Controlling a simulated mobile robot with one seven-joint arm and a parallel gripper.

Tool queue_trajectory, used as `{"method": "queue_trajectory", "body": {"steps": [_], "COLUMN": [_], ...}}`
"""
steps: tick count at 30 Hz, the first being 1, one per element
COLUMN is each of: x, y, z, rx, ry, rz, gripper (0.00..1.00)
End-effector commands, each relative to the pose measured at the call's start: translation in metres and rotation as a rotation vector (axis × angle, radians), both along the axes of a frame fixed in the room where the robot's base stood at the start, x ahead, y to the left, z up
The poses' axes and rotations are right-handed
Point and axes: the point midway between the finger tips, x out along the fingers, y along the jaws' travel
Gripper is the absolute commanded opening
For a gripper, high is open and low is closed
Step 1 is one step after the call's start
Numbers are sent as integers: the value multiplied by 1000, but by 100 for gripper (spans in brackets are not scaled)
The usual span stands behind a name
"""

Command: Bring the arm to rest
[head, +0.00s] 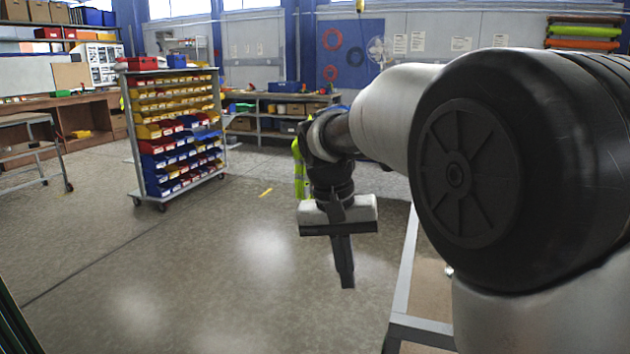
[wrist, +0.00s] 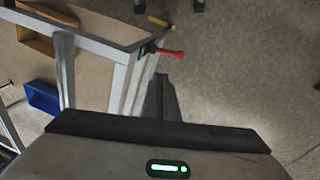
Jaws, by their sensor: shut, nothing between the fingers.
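My gripper (head: 345,280) hangs pointing down at the middle of the head view, over open floor and left of a metal-framed table. Its fingers are together, with nothing held. In the wrist view the dark fingers (wrist: 160,95) show beyond the gripper body with its green light, near the table's edge. My arm is stretched forward and fills the right side of the head view.
The table's pale frame (head: 405,270) stands close right of my gripper. In the wrist view a blue bin (wrist: 41,97) and a red-handled tool (wrist: 170,53) show at the table. A wheeled bin rack (head: 175,135) stands back left. Floor between is clear.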

Motion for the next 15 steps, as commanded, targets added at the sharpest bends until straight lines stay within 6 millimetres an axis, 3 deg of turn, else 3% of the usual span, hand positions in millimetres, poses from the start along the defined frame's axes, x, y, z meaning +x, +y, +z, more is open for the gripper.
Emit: {"method": "queue_trajectory", "body": {"steps": [1, 6, 9, 15], "x": [-19, -80, -113, -158], "y": [-14, -47, -60, -73], "z": [14, 37, 40, 33], "rx": [37, 119, 143, 150], "ry": [-34, -157, -229, -336], "rz": [9, 73, 107, 156], "gripper": [0, 0, 0, 0]}}
